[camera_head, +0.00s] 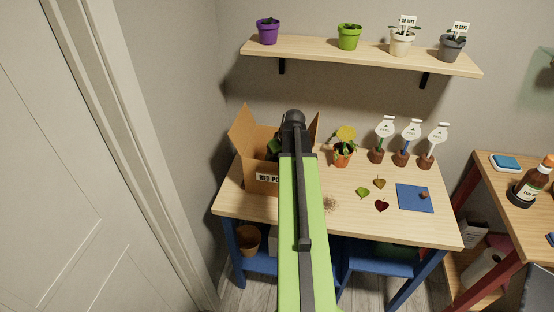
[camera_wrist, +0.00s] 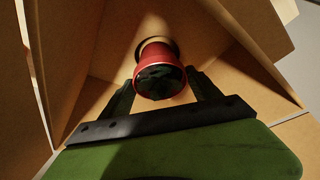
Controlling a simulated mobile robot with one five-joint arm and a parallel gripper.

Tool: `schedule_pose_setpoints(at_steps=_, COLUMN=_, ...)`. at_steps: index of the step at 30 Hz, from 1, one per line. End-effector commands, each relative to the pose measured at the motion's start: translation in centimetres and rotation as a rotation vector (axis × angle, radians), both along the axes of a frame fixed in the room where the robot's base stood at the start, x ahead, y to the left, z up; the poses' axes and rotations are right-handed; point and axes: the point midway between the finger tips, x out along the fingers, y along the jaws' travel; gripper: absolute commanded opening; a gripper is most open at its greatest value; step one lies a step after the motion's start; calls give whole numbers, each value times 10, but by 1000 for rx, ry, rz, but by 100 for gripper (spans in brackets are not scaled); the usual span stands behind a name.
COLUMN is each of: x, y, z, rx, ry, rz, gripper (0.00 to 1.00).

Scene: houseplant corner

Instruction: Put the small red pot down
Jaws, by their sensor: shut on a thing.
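The small red pot (camera_wrist: 153,58) shows in the wrist view, with dark, leafy-looking contents at its near end. My gripper (camera_wrist: 160,82) is shut on it, one finger on each side. Pot and fingers are inside the open cardboard box (camera_head: 262,187). The box's brown inner walls (camera_wrist: 105,40) surround the pot in the wrist view. Whether the pot touches the box floor I cannot tell. In the head view my arm hides the pot and part of the box label, which reads "RED PO".
The box stands at the left of the wooden table (camera_head: 340,228). To its right are an orange pot with a yellow flower (camera_head: 343,157), three small tools (camera_head: 402,158), loose leaves (camera_head: 380,205) and a blue mat (camera_head: 408,203). A shelf (camera_head: 330,50) with several pots hangs above.

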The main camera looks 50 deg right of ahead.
Motion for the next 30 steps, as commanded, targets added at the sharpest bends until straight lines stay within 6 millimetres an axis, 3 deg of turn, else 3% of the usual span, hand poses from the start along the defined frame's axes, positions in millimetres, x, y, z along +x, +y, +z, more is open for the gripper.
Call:
schedule_pose_setpoints(at_steps=12, x=0, y=0, z=-11, rx=0, ry=0, rz=1, gripper=14)
schedule_pose_setpoints(at_steps=13, x=0, y=0, z=-11, rx=0, ry=0, rz=1, gripper=74)
schedule_pose_setpoints(at_steps=17, x=0, y=1, z=-11, rx=0, ry=0, rz=1, gripper=91)
schedule_pose_setpoints(at_steps=30, x=1, y=1, z=-3, rx=0, ry=0, rz=2, gripper=93)
